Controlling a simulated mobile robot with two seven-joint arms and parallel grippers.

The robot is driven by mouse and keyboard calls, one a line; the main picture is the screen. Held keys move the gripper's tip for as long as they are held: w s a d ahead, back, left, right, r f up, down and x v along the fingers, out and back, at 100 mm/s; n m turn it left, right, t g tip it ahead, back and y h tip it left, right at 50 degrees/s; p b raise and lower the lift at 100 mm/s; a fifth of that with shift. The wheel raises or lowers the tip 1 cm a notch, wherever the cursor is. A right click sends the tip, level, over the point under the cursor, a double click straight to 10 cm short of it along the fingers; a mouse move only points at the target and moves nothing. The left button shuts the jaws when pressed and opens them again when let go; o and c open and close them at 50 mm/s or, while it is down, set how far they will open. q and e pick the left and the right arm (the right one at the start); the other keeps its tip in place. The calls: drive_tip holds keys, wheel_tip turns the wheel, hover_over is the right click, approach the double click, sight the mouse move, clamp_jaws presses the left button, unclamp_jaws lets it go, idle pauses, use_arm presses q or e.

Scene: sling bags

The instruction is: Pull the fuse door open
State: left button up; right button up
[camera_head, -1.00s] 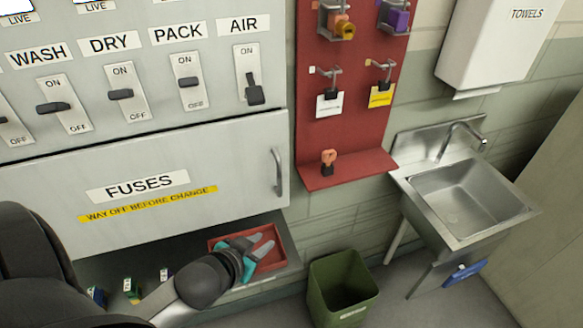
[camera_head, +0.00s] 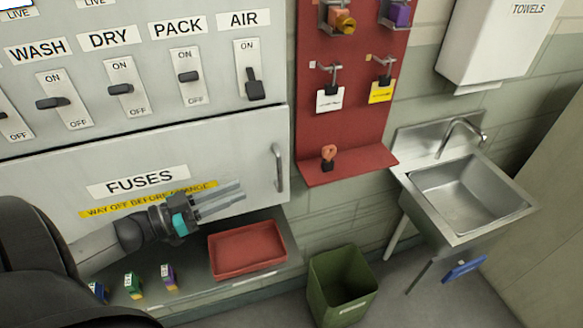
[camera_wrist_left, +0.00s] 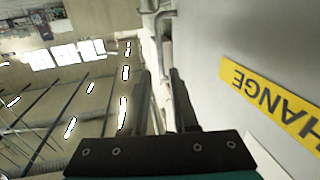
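The fuse door (camera_head: 235,150) is a wide pale grey panel marked FUSES, closed flush in the cabinet, with a yellow strip reading WAY OFF BEFORE CHANGE. Its vertical metal handle (camera_head: 279,167) is near the right edge. The handle also shows in the left wrist view (camera_wrist_left: 163,35), beyond the fingers. My left gripper (camera_head: 243,193) is in front of the door's lower part, left of the handle and apart from it. Its two fingers point right with an empty gap between them. It covers part of the yellow strip. My right gripper is not in view.
A shelf below the door holds an empty red tray (camera_head: 247,250) and several small coloured fuse blocks (camera_head: 169,277). Switches line the cabinet above. A red key board (camera_head: 345,130) with a ledge, a green bin (camera_head: 342,285) and a sink (camera_head: 465,195) stand right.

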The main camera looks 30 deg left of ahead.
use_arm(q)
drive_tip(key=x, duration=1.4)
drive_tip(key=shift+w+d+p, duration=0.2)
drive_tip(key=shift+w+p, duration=0.15)
drive_tip(key=shift+p, duration=0.05)
clamp_jaws()
idle(1.0)
